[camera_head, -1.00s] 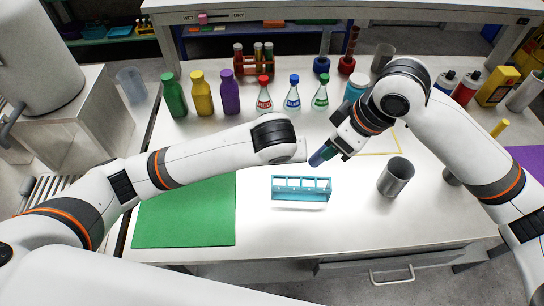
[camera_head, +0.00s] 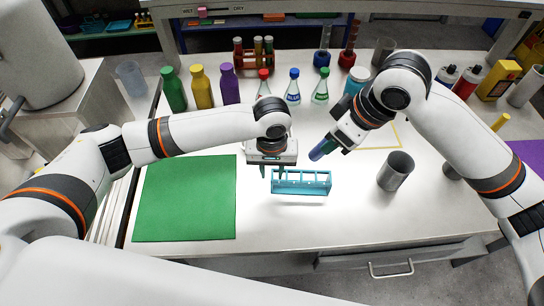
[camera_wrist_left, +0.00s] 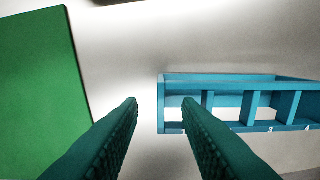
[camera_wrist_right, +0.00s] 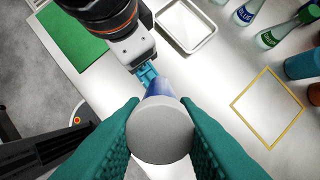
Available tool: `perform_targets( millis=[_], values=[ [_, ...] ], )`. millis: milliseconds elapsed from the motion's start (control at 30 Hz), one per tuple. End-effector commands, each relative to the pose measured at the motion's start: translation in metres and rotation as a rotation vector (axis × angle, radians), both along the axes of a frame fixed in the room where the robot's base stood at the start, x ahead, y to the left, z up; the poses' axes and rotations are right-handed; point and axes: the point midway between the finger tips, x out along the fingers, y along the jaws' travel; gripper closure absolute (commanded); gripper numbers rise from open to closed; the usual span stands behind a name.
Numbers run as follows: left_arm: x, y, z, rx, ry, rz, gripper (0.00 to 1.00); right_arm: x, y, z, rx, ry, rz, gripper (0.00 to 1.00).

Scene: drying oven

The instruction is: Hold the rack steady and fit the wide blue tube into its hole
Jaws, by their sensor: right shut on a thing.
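The light blue rack (camera_head: 301,188) with a row of holes stands on the white table. It also shows in the left wrist view (camera_wrist_left: 240,84). My left gripper (camera_head: 273,176) is open and points down at the rack's left end. In the left wrist view its fingers (camera_wrist_left: 160,105) are apart, the right one overlapping the rack's left end; I cannot tell whether it touches. My right gripper (camera_head: 335,146) is shut on the wide blue tube (camera_head: 318,154), held tilted above and behind the rack's right end. The tube's round grey end (camera_wrist_right: 160,132) faces the right wrist camera.
A green mat (camera_head: 185,198) lies to the left and a grey metal cup (camera_head: 395,171) to the right of the rack. Bottles and flasks (camera_head: 293,88) stand behind. A metal tray (camera_wrist_right: 187,24) shows in the right wrist view. The table in front of the rack is clear.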

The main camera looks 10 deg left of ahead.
Motion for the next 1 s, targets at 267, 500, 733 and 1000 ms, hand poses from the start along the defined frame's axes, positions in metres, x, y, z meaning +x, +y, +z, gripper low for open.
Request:
perform_targets(
  millis=[267,500,733,1000],
  values=[
    [0.000,-0.001,-0.039,0.000,0.000,-0.002,0.69,0.000,0.000,0.000,0.000,0.000,0.000,0.95],
    [0.000,-0.001,-0.047,-0.001,-0.001,-0.001,0.69,0.000,0.000,0.000,0.000,0.000,0.000,0.95],
    [0.000,-0.001,-0.047,-0.001,-0.001,-0.001,0.77,0.000,0.000,0.000,0.000,0.000,0.000,0.95],
    [0.000,-0.001,-0.047,-0.001,-0.001,-0.001,1.00,0.000,0.000,0.000,0.000,0.000,0.000,0.95]
  ],
)
